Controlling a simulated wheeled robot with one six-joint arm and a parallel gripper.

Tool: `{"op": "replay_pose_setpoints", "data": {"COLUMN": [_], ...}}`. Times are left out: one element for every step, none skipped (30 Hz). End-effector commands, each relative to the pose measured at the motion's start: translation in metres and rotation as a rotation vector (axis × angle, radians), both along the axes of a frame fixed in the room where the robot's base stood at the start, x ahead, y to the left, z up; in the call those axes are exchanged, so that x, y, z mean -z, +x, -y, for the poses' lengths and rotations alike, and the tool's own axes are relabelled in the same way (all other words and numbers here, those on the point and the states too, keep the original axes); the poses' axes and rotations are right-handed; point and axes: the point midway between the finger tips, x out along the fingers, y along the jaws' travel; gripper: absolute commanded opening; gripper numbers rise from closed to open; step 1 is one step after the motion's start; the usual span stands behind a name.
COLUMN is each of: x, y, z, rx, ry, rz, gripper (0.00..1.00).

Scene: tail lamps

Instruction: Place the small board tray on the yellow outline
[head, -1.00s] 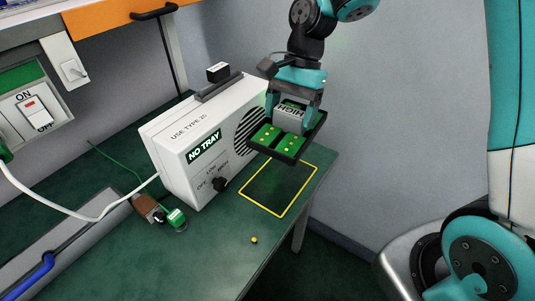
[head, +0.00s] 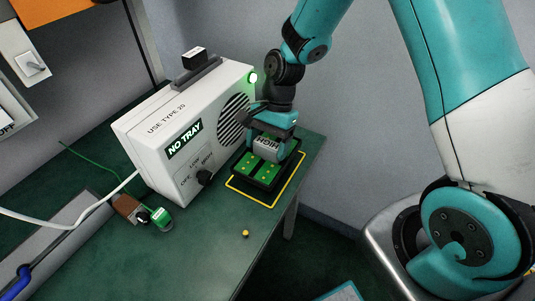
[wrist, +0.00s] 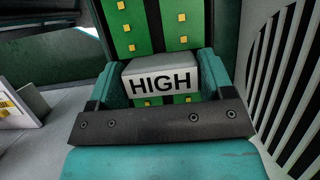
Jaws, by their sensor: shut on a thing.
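The small board tray (head: 259,186) is dark, with green boards on it and a grey block marked HIGH (head: 267,148). My gripper (head: 271,149) is shut on this block, with a finger on each side. The wrist view shows the HIGH block (wrist: 162,82) between the fingers and green board behind it. The tray is over the yellow outline (head: 249,195) on the green bench. The outline shows along its left, front and right sides; its back part is hidden. I cannot tell whether the tray touches the bench.
A white machine (head: 160,135) labelled NO TRAY stands close to the left of the tray, with a round grille and a lit green lamp (head: 252,77). A green connector (head: 161,218) and a small yellow knob (head: 245,233) are on the bench. The front of the bench is mostly clear.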

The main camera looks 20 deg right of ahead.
Motion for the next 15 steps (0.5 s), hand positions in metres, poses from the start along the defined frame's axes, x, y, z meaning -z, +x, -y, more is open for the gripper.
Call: {"op": "replay_pose_setpoints", "data": {"x": [0.005, 0.009, 0.015, 0.02, 0.025, 0.03, 0.033, 0.035, 0.036, 0.036, 0.035, 0.035, 0.035, 0.035, 0.036], "y": [0.0, -0.001, -0.001, -0.001, -0.001, -0.001, -0.001, -0.001, -0.001, 0.0, 0.0, 0.0, 0.0, 0.0, 0.0], "z": [0.0, 0.0, 0.0, 0.0, 0.0, 0.0, 0.0, 0.0, 0.0, 0.0, 0.0, 0.0, 0.0, 0.0, 0.0], "rx": [-0.001, -0.001, 0.0, 0.0, -0.001, 0.001, 0.0, 0.0, -0.001, 0.0, 0.0, 0.0, 0.0, 0.0, 0.0], "ry": [0.0, 0.0, 0.0, 0.0, 0.0, 0.0, 0.0, -0.001, 0.0, -0.001, -0.001, -0.001, -0.001, -0.001, -0.001], "rz": [-0.002, -0.003, -0.004, -0.004, -0.005, -0.004, -0.003, -0.002, -0.002, -0.001, -0.001, -0.001, -0.001, -0.001, -0.001], "gripper": [0.44, 0.44, 0.44, 0.44, 0.44, 0.44, 0.44, 0.44, 0.44, 0.44, 0.44, 0.44, 0.44, 0.44, 0.44]}}
